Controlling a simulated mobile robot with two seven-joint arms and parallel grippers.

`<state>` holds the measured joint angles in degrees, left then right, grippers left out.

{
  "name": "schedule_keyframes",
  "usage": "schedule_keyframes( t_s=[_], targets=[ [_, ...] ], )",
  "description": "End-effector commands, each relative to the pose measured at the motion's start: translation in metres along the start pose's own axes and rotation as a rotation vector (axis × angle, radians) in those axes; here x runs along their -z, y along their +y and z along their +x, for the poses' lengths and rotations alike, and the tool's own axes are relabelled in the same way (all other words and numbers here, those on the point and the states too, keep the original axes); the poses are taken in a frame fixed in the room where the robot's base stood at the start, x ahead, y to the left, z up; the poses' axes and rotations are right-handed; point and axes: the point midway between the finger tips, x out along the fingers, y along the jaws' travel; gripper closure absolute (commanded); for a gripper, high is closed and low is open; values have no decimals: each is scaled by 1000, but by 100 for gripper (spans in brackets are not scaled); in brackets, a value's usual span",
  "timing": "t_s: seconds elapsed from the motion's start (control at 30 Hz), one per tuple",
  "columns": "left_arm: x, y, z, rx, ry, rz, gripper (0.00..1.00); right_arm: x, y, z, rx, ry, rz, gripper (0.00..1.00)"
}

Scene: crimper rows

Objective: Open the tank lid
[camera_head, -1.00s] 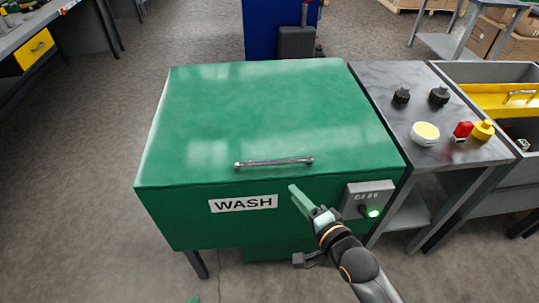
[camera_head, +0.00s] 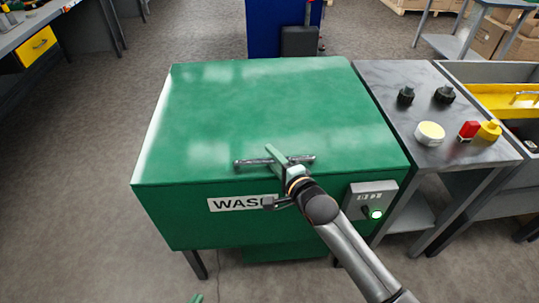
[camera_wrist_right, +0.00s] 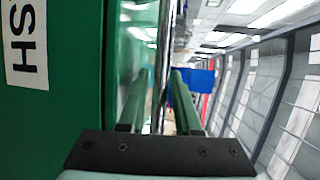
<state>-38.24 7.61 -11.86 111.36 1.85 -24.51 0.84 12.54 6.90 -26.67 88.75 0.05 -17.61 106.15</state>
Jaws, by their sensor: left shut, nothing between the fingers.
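The green tank lid (camera_head: 235,105) lies closed on the green tank marked WASH (camera_head: 165,215). A metal bar handle (camera_head: 247,162) runs along the lid's front edge. My right gripper (camera_head: 275,156) is at the middle of the handle with its green fingers pointing away over the lid. In the right wrist view the handle bar (camera_wrist_right: 163,55) stands between the two open fingers (camera_wrist_right: 161,100), with a gap showing. My left gripper (camera_head: 196,298) shows only as a green fingertip at the bottom edge; it is shut and empty, apart from the tank.
A grey control box (camera_head: 369,197) with a lit green knob is on the tank's front right. A grey side table (camera_head: 385,85) with knobs and buttons adjoins the tank on the right. A blue cabinet (camera_head: 270,35) stands behind. The floor at left is clear.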

Motion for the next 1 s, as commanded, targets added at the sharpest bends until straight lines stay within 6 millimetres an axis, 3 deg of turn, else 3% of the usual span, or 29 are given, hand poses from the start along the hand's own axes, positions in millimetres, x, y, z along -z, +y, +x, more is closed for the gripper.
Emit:
schedule_keyframes(
  t_s=[0.2, 0.5, 0.8, 1.0],
  targets=[
    [-1, 0, 2, -2, -4, 2, 100, 0, 0, 15, 0, 0, 1, 68],
    [-1, 0, 3, -1, -5, 3, 100, 0, 0, 17, -1, 0, 1, 68],
    [-1, -1, 3, 0, -3, 3, 100, 0, 0, 16, -1, 0, 1, 100],
    [-1, -2, 3, 1, -3, 3, 100, 0, 0, 16, -1, 0, 1, 100]
  ],
)
